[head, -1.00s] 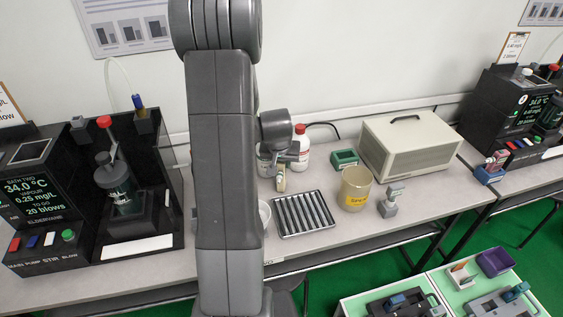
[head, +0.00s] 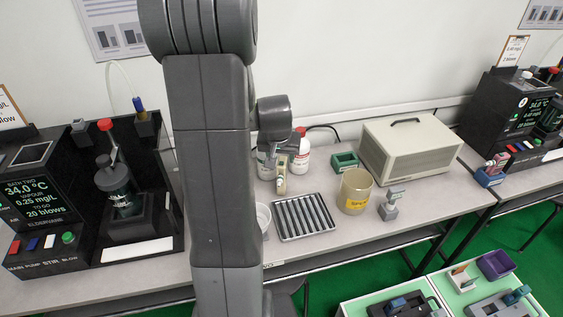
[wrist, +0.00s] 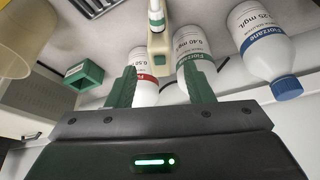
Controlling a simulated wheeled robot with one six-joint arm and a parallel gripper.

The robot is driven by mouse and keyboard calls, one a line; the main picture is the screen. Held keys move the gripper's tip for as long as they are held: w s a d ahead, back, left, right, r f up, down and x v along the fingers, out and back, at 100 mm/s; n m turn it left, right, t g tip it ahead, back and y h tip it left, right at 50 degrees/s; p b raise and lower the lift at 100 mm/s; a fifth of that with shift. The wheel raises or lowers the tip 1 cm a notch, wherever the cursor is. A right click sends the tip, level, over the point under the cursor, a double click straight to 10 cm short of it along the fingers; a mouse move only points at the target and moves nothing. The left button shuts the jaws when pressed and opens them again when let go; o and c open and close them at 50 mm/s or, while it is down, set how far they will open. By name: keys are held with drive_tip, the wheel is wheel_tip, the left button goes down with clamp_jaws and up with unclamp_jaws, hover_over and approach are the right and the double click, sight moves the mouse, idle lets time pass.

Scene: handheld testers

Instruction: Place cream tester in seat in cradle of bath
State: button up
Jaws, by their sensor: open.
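The cream tester (head: 282,178) stands on the bench in front of the bottles, just right of my arm. In the wrist view the cream tester (wrist: 159,42) lies in line with the gap between my green fingers, with a white-tipped piece at its far end. My gripper (wrist: 160,88) is open, one finger to each side of the gap, and nothing is gripped. A green block with an open recess (head: 344,161) sits right of the bottles and looks empty; it also shows in the wrist view (wrist: 84,75). I cannot tell whether it is the bath's cradle.
White bottles (wrist: 262,45) stand close beside the tester. A ribbed metal tray (head: 303,215), a yellow-labelled beaker (head: 355,190) and a grey tester (head: 391,204) are nearer the front edge. A beige box (head: 410,148) stands right. The black bath unit (head: 135,205) is left.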

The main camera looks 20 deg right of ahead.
sight(283, 160)
drive_tip(key=shift+o, duration=0.4)
drive_tip(key=v, duration=0.5)
drive_tip(key=shift+r, duration=0.25)
drive_tip(key=shift+g+y, duration=0.3)
drive_tip(key=shift+g, duration=0.3)
drive_tip(key=x, duration=0.2)
drive_tip(key=w+b+x, duration=0.1)
drive_tip(key=x, duration=0.2)
drive_tip(key=d+b+x, duration=0.1)
drive_tip(key=x, duration=0.2)
drive_tip(key=shift+w+r, duration=0.15)
drive_tip(key=shift+w, duration=0.2)
drive_tip(key=shift+x, duration=2.65)
drive_tip(key=shift+s+a, duration=0.15)
drive_tip(key=shift+s, duration=0.05)
clamp_jaws()
